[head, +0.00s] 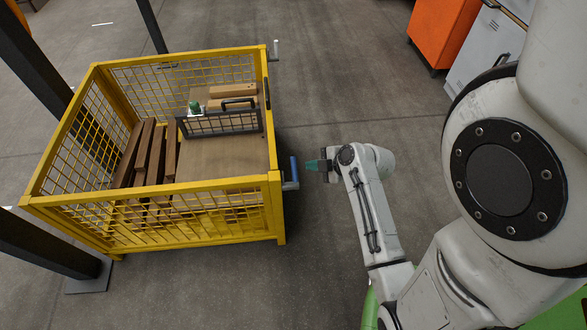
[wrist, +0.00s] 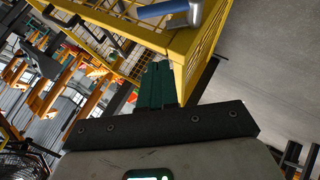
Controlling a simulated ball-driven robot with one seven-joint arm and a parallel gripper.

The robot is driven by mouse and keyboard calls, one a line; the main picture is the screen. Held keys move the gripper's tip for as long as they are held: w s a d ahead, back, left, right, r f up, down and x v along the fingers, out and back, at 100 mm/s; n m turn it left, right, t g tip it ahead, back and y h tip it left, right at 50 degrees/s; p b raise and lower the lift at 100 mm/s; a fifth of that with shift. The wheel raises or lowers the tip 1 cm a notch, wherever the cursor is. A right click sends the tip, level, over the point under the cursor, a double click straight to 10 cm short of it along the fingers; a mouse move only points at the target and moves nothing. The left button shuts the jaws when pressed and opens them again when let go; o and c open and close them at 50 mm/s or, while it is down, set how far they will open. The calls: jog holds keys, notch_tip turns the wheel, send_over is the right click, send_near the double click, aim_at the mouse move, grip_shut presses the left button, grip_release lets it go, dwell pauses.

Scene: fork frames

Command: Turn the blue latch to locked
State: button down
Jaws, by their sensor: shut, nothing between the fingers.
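The blue latch (head: 294,168) is a short handle on a grey mount at the near right corner of the yellow cage (head: 230,184). In the head view it stands nearly upright, tilted slightly. My gripper (head: 310,165) has green fingers and is just right of the latch, with a small gap seen between them. In the wrist view the latch (wrist: 165,10) lies across the top of the picture, beyond the fingertips. My gripper (wrist: 157,68) is shut there, its green fingers together and empty, pointing at the cage corner post.
Dark posts stand at the left. An orange cabinet (head: 443,32) and a grey locker (head: 483,50) stand at the back right.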

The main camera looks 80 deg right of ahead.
aim_at(295, 163)
jog(key=x, duration=0.8)
jog(key=shift+w+d, duration=0.1)
jog(key=shift+d+f, duration=0.75)
jog(key=shift+f, duration=0.25)
jog(key=shift+w+d+f, duration=0.1)
jog(key=shift+d+f, duration=0.4)
jog(key=shift+f, duration=0.15)
jog(key=shift+w+d+f+m+g+y+b, duration=0.15)
jog(key=shift+w+d+g+y+b, duration=0.05)
jog(key=shift+d+y, duration=0.15)
jog(key=shift+w+d+f+m+g+y+b, duration=0.15)
jog(key=shift+d+g+y+b, duration=0.05)
jog(key=shift+d+y, duration=0.15)
jog(key=shift+w+d+f+m+g+y+b, duration=0.15)
jog(key=shift+d+f+m+g+y+b, duration=0.2)
jog(key=shift+y, duration=0.25)
jog(key=shift+w+d+f+m+g+y+b, duration=0.2)
jog(key=shift+d+f+g+y+b, duration=0.15)
jog(key=shift+y+b, duration=0.2)
jog(key=shift+w+d+f+m+g+y+b, duration=0.15)
jog(key=shift+d+f+y+b, duration=0.1)
jog(key=shift+f+y+b, duration=0.25)
jog(key=shift+d+f+b, duration=0.15)
jog(key=shift+f+b, duration=0.05)
jog(key=shift+b, duration=0.3)
jog(key=shift+s+f, duration=0.1)
